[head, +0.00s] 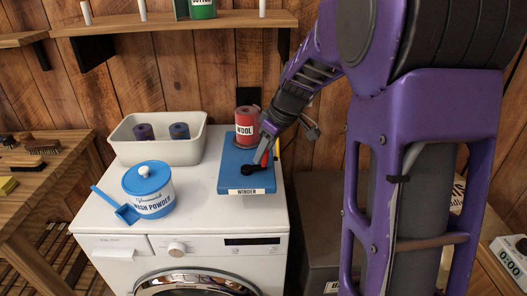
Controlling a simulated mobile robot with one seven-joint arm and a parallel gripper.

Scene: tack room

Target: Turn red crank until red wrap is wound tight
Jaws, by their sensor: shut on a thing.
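The blue winder (232,183) lies on top of the white washing machine and carries a label reading WINDER. A red roll marked WOOL (246,122) stands upright at its back. The wrap looks wound around the roll; how tight it is I cannot tell. The red crank (265,158) shows only as a small red part beside my gripper, near a dark round piece (248,170) on the winder. My gripper (264,151) reaches down from the upper right, in front of the roll's right side, and is shut on the crank. The fingers hide most of the crank.
A cream bin (158,150) with a purple and a blue roll stands at the back left. A blue-lidded wash powder tub (149,190) and a blue scoop (127,213) stand left of the winder. A wooden shelf (180,22) hangs above.

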